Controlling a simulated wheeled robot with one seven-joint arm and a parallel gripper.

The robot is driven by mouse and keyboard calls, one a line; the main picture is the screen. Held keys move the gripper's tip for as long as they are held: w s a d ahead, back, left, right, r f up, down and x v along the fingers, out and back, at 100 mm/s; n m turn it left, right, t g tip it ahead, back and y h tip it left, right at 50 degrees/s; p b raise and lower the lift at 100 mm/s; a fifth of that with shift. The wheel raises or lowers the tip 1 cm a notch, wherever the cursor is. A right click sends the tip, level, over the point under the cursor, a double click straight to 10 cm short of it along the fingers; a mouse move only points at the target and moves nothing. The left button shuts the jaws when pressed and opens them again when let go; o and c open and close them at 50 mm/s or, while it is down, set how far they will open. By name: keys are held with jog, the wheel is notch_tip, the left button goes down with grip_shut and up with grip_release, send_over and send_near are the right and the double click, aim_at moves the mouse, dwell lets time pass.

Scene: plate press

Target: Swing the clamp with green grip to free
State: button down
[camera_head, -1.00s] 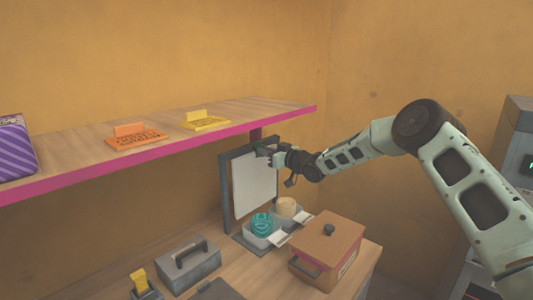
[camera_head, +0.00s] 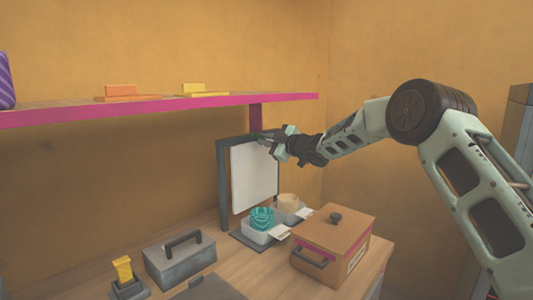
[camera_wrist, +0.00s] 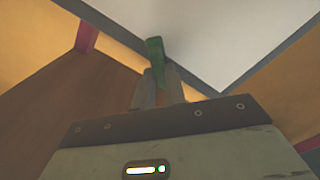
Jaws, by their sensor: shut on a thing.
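The clamp's green grip (camera_wrist: 155,52) shows in the wrist view, between and beyond my fingertips. My gripper (camera_wrist: 158,78) is shut on it. In the head view my gripper (camera_head: 271,136) is at the top bar of the dark upright frame (camera_head: 222,185), and the fingers largely hide the grip. The white plate (camera_head: 254,178) stands upright within the frame, below my gripper. The wrist view shows the white plate (camera_wrist: 218,38) close beyond the grip, on the right. The clamp's pivot and exact angle cannot be made out.
A pink-edged shelf (camera_head: 170,109) runs left of the frame, bearing orange and yellow pieces. Below are a teal coil (camera_head: 262,219) in a tray, a brown lidded box (camera_head: 331,240), a grey toolbox (camera_head: 180,262) and a yellow-handled item (camera_head: 123,268). Open air lies right of the frame.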

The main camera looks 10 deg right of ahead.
jog(key=shift+f+n+b, duration=0.15)
jog(key=shift+n+b, duration=1.9)
jog(key=shift+f+n+b, duration=0.1)
jog(key=shift+n+b, duration=1.9)
jog(key=shift+n, duration=0.05)
jog(key=c, duration=1.4)
grip_release()
jog(key=shift+c, duration=0.2)
jog(key=shift+s, duration=0.15)
jog(key=b+v, duration=0.3)
jog(key=v, duration=1.4)
jog(key=shift+d, duration=0.1)
